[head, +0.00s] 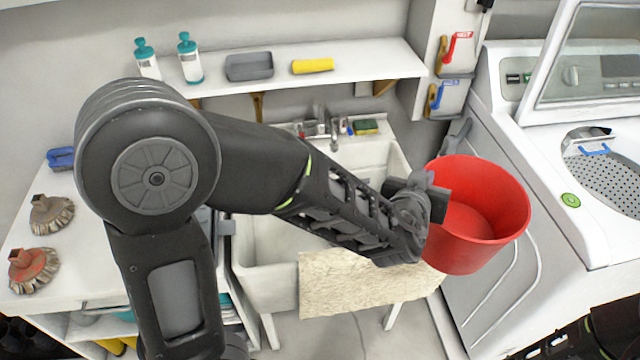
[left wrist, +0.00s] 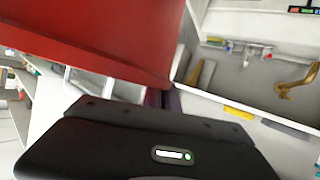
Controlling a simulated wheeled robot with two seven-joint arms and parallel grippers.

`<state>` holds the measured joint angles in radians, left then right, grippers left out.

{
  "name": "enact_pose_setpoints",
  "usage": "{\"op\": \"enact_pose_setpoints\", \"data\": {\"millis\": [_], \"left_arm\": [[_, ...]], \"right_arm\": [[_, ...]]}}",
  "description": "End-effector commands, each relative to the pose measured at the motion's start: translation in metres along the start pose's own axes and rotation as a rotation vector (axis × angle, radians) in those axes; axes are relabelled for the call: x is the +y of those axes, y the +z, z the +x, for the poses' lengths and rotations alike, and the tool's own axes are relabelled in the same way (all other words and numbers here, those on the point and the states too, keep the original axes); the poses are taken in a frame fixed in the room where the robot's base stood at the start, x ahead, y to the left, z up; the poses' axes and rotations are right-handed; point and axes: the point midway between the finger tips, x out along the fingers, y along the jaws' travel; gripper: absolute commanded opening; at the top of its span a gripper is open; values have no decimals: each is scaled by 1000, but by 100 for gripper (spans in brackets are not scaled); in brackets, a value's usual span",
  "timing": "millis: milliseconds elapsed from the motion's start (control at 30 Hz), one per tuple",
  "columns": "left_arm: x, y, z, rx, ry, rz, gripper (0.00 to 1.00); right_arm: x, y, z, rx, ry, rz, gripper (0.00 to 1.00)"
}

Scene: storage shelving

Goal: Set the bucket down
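The red bucket (head: 480,225) is in the head view, right of the sink and in front of the washing machine. It is held in the air, slightly tilted, and its inside looks empty. My left gripper (head: 432,197) is shut on the bucket's left wall near the rim, with a dark finger showing inside. In the left wrist view, the red bucket wall (left wrist: 100,35) fills the upper left, above the dark gripper body; the fingertips are hidden there. Dark parts at the lower right corner of the head view look like my right arm; its gripper does not show.
A white sink (head: 270,245) with a beige cloth (head: 350,285) over its front stands behind my left arm. The washing machine (head: 590,220) has its lid up. A wall shelf (head: 370,62) holds bottles, a grey tray and a yellow roll. Brushes (head: 35,268) lie on the left counter.

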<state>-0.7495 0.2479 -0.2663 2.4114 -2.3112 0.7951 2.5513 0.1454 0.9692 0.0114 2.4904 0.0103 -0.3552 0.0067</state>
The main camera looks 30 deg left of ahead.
Motion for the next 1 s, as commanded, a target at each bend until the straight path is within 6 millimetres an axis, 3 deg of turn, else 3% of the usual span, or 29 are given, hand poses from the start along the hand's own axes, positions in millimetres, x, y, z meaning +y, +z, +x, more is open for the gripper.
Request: {"op": "enact_pose_setpoints", "data": {"millis": [267, 467, 567, 667, 833, 1000], "left_arm": [[-2, -1, 1, 2, -7, -4, 0], [-34, -7, 13, 12, -85, -39, 0], [-69, -12, 23, 22, -170, -75, 0], [-116, -17, 32, 35, -282, -121, 0], [-214, -22, 37, 62, -508, -215, 0], [-308, -18, 24, 87, -730, -306, 0]], "right_arm": [[0, 0, 0, 0, 0, 0, 36], [2, 0, 5, 1, -1, -1, 36], [3, -1, 10, 2, -2, -1, 36], [5, -2, 16, 3, -3, -2, 36], [8, -2, 26, 5, -5, -4, 36], [11, -4, 35, 7, -7, -5, 36]]}}
